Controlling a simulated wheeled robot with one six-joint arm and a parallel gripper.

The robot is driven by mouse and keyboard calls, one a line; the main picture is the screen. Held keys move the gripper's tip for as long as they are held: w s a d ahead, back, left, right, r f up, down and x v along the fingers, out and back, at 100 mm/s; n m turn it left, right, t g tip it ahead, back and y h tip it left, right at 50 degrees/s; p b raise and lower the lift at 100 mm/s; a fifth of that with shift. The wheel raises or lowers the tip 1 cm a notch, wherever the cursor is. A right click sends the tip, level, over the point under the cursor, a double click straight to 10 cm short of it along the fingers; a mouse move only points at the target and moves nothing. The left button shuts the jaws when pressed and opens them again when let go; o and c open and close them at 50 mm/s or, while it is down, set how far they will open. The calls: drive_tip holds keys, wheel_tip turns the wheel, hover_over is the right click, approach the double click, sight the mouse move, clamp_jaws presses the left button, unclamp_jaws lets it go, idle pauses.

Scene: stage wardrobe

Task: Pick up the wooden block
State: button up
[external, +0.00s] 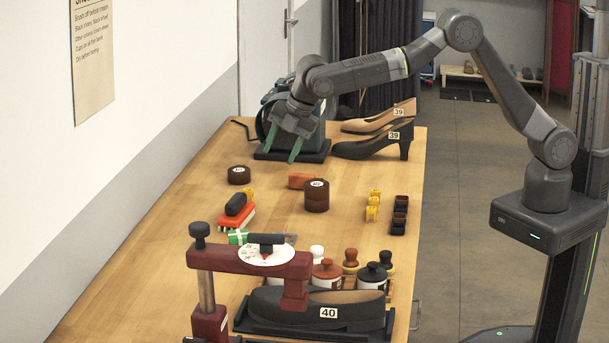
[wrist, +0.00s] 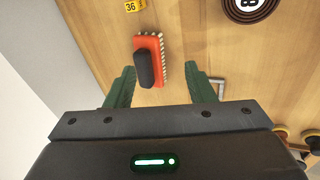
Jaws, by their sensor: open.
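My gripper (external: 283,146) is open and empty, its green fingers pointing down in front of the dark green machine at the back of the table. In the wrist view the two fingers (wrist: 164,86) stand wide apart with nothing between them. A small reddish-brown block (external: 301,180) lies behind a stack of dark round tins, which partly hides it; it looks like the wooden block, though its material is unclear. It lies below my gripper in the picture, apart from it, and I cannot make it out in the wrist view.
An orange brush (external: 236,214) with a black grip lies at left; it also shows in the wrist view (wrist: 160,52). Stacked tins (external: 317,196) and a lone tin (external: 239,175) stand nearby. Shoes (external: 374,146) are at back right. A dark red press (external: 250,257) and jars fill the front.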

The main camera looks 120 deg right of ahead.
drive_tip(key=s+d+m+b, duration=0.1)
drive_tip(key=s+d+m, duration=0.4)
drive_tip(key=s+m, duration=0.4)
drive_tip(key=m, duration=0.9)
approach(302, 174)
drive_tip(key=shift+g+h, duration=0.3)
drive_tip(key=shift+g, duration=0.1)
drive_tip(key=x, duration=0.5)
drive_tip(key=shift+w+a, duration=0.15)
drive_tip(key=shift+a, duration=0.05)
drive_tip(key=shift+p+x, duration=1.15)
drive_tip(key=shift+x, duration=1.65)
drive_tip(key=shift+w+a, duration=0.15)
drive_tip(key=shift+a, duration=0.05)
drive_tip(key=c, duration=1.1)
drive_tip(key=shift+o, duration=0.2)
